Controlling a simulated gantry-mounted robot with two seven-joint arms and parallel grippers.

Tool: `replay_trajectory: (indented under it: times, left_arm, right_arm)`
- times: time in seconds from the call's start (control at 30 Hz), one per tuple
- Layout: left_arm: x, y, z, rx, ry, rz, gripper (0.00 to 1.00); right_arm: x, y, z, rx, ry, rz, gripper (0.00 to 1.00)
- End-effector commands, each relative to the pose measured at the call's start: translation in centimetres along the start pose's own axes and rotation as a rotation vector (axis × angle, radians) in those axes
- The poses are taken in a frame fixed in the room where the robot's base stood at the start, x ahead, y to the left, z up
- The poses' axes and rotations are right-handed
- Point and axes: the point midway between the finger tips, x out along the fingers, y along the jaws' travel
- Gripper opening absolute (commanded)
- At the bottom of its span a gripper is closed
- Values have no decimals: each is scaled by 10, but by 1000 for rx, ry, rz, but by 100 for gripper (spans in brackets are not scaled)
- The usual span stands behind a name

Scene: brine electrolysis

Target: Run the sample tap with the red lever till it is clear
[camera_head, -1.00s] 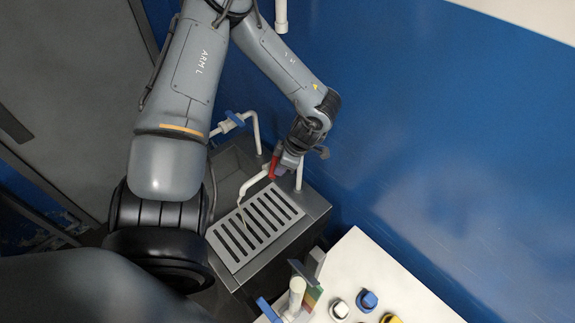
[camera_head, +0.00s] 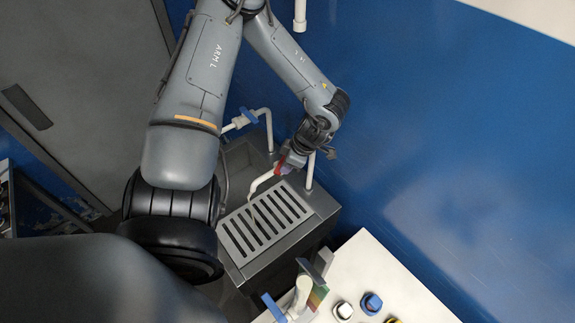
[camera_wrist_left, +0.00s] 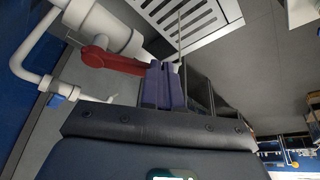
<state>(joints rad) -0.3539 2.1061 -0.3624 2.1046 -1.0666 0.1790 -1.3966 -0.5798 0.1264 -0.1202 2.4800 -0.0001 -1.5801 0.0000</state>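The sample tap is a cream-white pipe (camera_head: 263,181) that bends over the slotted grey drain grate (camera_head: 232,246). Its red lever (camera_wrist_left: 112,62) shows in the left wrist view, running from the white valve body (camera_wrist_left: 110,25) to my left fingers. The lever is a small red patch in the head view (camera_head: 283,166). My left gripper (camera_wrist_left: 163,84) has its two purple fingers close together at the lever's end and looks shut on it. A thin stream (camera_head: 252,207) falls from the spout to the grate; its colour is hard to judge. My right gripper is not in view.
Another white pipe with a blue handle (camera_head: 246,116) stands behind the steel sink (camera_head: 322,214). A white bench (camera_head: 362,262) at the lower right carries blue, white and yellow capped items and a coloured chart (camera_head: 318,295). The blue wall (camera_head: 450,150) is close on the right.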

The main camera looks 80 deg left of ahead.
Motion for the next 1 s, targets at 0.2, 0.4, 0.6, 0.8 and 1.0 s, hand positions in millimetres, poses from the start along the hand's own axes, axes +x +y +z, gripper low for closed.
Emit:
replay_trajectory:
  times: [0.2, 0.4, 0.6, 0.8, 1.0]
  left_arm:
    - [1, 4, 2, 0, -3, -2, 0]
    - [0, 13, 4, -1, -6, 3, 0]
    - [-2, 19, 5, -4, -7, 6, 0]
    - [-14, 16, 0, -4, -5, 1, 0]
    - [-40, 13, -8, -7, -3, -6, 0]
  right_arm:
    - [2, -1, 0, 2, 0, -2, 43]
    - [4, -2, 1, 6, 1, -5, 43]
    - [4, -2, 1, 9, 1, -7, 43]
    - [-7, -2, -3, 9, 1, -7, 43]
    - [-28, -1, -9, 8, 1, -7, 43]
